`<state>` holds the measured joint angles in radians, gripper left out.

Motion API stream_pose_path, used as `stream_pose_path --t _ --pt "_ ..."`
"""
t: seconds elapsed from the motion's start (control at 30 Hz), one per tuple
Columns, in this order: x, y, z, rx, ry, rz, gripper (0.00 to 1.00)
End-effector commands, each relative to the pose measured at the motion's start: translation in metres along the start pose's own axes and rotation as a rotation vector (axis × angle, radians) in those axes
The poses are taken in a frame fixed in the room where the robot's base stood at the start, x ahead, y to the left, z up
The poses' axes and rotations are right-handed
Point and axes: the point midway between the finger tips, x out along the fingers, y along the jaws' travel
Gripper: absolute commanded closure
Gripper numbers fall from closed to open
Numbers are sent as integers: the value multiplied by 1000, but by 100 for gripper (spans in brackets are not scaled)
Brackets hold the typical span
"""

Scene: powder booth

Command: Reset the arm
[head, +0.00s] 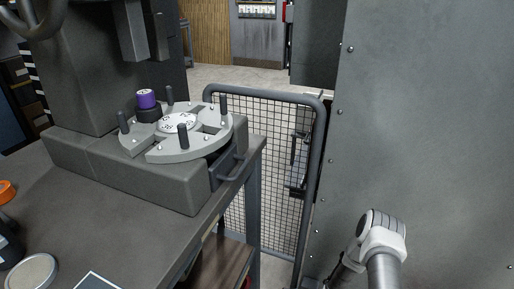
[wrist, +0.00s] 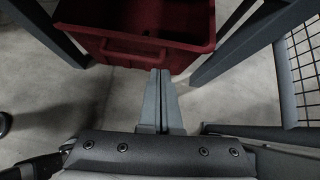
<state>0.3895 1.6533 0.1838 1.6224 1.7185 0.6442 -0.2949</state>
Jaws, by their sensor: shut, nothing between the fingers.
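My gripper (wrist: 160,74) shows in the wrist view with its two grey fingers pressed together and nothing between them. It points at the grey floor near a dark red bin (wrist: 135,52). The gripper itself is not in the head view. Part of my arm (head: 382,240) shows there at the lower right, in front of a large grey metal panel and to the right of the bench.
A grey bench (head: 120,222) on the left carries a machine with a round plate (head: 205,145) and a purple-topped part (head: 147,99). A mesh gate (head: 262,150) stands between bench and grey panel (head: 430,120). Table legs flank the bin.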

Motion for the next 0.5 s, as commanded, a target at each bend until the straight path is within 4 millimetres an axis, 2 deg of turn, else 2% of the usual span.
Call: stream_pose_path --t 0.03,0.2,0.3,0.5 --pt "-12 -15 14 -52 -4 0 100" --pt "-53 -52 67 -245 -18 26 100" --pt "-78 -67 99 -358 -20 45 100" --pt "-129 -84 160 -578 -13 86 100"
